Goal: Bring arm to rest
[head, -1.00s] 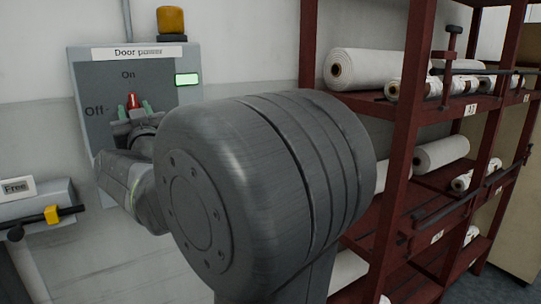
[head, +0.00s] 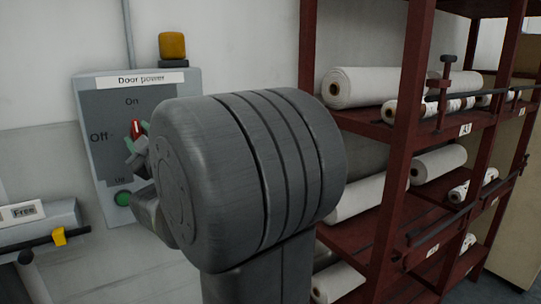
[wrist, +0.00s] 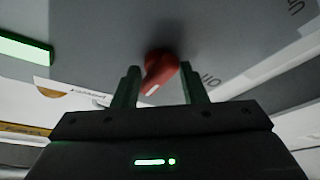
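The Door power panel (head: 100,165) is a grey wall box with a red knob (head: 137,128) between its On and Off marks. The knob also shows in the wrist view (wrist: 160,72), with a white mark on it. My gripper (wrist: 160,78) is open. Its two dark green fingers stand on either side of the knob with a small gap at each side, and nothing is held. In the head view my arm's large grey joint covers the panel's right part and most of the gripper.
A lit green indicator (wrist: 25,48) is on the panel. A green button (head: 123,198) sits low on it. An orange lamp (head: 172,46) is above. A box labelled Free (head: 30,213) with a yellow-marked bar is at left. A dark red rack (head: 405,130) of white rolls stands at right.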

